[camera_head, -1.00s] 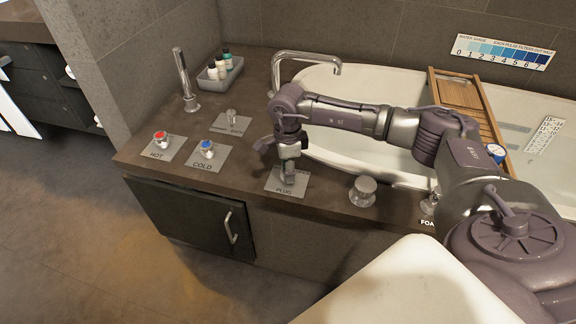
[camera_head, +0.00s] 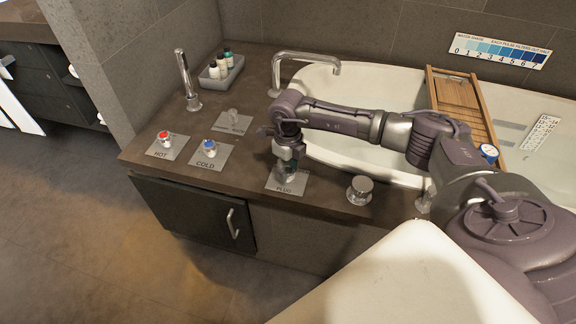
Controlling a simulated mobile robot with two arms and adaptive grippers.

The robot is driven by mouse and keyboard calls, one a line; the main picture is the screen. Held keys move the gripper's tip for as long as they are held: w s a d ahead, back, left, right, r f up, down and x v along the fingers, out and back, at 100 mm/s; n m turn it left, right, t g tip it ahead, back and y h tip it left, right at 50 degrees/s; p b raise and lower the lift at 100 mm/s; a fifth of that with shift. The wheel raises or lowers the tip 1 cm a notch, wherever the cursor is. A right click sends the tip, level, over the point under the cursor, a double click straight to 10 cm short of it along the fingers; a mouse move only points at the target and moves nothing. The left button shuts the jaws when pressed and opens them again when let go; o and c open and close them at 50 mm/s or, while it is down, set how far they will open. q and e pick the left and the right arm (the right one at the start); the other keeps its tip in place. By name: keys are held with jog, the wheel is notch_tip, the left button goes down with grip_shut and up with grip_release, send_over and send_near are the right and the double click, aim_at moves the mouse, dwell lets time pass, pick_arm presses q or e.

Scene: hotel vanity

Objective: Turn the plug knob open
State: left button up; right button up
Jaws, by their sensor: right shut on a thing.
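The plug plate (camera_head: 287,187), labelled PLUG, lies on the dark counter in front of the bathtub. My right gripper (camera_head: 286,168) points down over this plate and is shut on the plug knob. The knob is mostly hidden by the fingers, so its turn angle cannot be told. My left gripper is not in view.
The HOT knob (camera_head: 164,138) with a red top and the COLD knob (camera_head: 209,147) with a blue top stand to the left. A round metal knob (camera_head: 360,189) stands close on the right. The faucet (camera_head: 304,62) and bathtub (camera_head: 372,92) are behind.

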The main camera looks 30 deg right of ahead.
aim_at(288, 170)
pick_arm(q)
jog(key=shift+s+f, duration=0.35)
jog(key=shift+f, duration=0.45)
pick_arm(e)
jog(key=shift+w+m, duration=0.1)
jog(key=shift+m, duration=0.5)
jog(key=o, duration=1.1)
jog(key=shift+o, duration=0.2)
jog(key=shift+r, duration=0.1)
notch_tip(288, 170, up, 12)
